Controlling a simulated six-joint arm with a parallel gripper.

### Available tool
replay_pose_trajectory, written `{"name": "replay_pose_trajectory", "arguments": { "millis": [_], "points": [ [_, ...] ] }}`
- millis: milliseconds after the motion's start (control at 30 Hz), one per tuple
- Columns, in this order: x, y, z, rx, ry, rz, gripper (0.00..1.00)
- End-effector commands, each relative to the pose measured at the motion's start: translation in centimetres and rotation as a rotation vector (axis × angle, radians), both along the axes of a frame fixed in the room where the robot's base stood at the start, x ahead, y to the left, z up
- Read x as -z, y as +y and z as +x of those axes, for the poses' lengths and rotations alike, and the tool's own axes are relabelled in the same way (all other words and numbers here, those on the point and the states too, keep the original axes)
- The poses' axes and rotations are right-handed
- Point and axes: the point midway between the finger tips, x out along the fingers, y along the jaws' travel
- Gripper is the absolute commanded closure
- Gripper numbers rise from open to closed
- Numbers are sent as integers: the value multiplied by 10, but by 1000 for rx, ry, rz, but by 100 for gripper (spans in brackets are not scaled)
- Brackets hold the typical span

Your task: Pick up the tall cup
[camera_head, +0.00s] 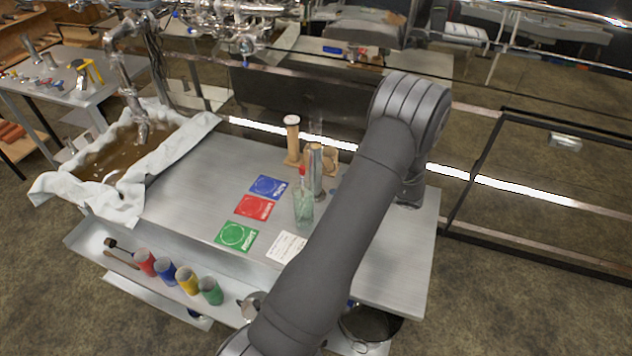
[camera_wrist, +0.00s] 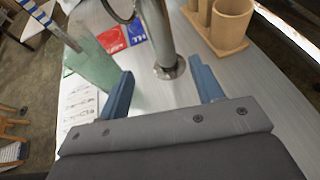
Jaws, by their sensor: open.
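A tall, narrow metal cup (camera_head: 315,170) stands upright on the metal table, partly behind my arm. In the wrist view the tall cup (camera_wrist: 157,32) rises from a round foot, with its top cut off by the frame. My gripper (camera_wrist: 162,88) is open and empty. Its two blue fingers point toward the cup, one toward each side, and the cup's foot shows just beyond the gap between them. In the head view my arm largely hides the gripper. I cannot tell whether a finger touches the cup.
A greenish glass jar (camera_head: 303,208) with a red-topped stick stands close beside the cup, near the left finger. A wooden holder (camera_wrist: 215,40) is behind to the right. Blue (camera_head: 268,187), red (camera_head: 254,207) and green (camera_head: 236,236) cards and a white sheet (camera_head: 287,247) lie left.

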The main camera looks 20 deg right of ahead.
Motion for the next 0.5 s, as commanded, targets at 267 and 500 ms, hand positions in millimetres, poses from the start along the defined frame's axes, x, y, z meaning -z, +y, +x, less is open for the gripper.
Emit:
{"name": "replay_pose_trajectory", "arguments": {
  "millis": [267,500],
  "points": [
    [23,30,47,-6,-1,-3,39],
    [31,40,64,-2,0,-4,39]
  ]
}}
